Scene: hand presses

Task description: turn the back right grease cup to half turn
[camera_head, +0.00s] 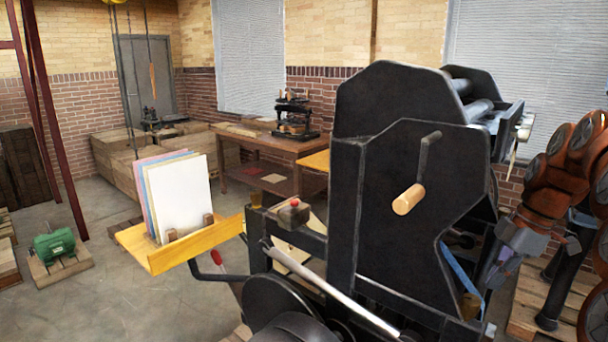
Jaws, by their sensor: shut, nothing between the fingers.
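The black hand press (345,205) stands in the middle right, with a wooden crank handle (408,199) on its near side. Small pale metal fittings (524,126) sit at the upper right end by the rollers; I cannot tell whether one is the back right grease cup. My gripper (492,278) is at the right side of the press, below those fittings, pointing down and left. It is shut and looks empty. Its fingertips are small and partly lost against the dark press.
A yellow wooden shelf (187,257) with upright coloured sheets (180,195) juts out left of the press. A long metal lever (330,290) crosses the front. A wooden table (265,150) with a smaller press (296,115) stands behind. Open floor lies at left.

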